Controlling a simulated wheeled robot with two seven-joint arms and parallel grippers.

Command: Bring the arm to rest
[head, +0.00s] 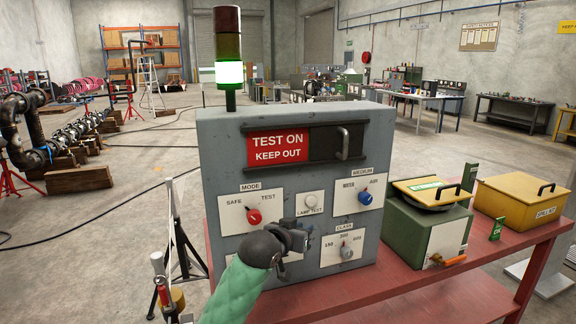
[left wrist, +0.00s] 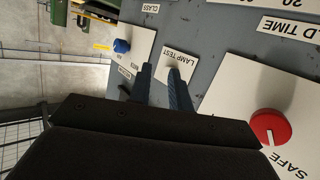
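My left gripper (head: 298,232) is in front of the grey control box (head: 290,128), by its lower middle, with my green-sleeved arm below it. In the left wrist view its two dark fingers (left wrist: 162,78) stand apart with nothing visible between them. They point towards the LAMP TEST plate (left wrist: 176,62); I cannot tell whether they touch it. The red MODE knob (head: 253,216), blue MEDIUM knob (head: 365,198) and grey CLASS knob (head: 346,253) are in view. My arm hides part of the lower-left plate. My right gripper is not in view.
The box stands on a red bench (head: 420,285). A sign (head: 278,147) reads TEST ON KEEP OUT, and the stack light (head: 229,73) glows green. A green case (head: 430,225) and a yellow spill-kit box (head: 520,205) stand to the right.

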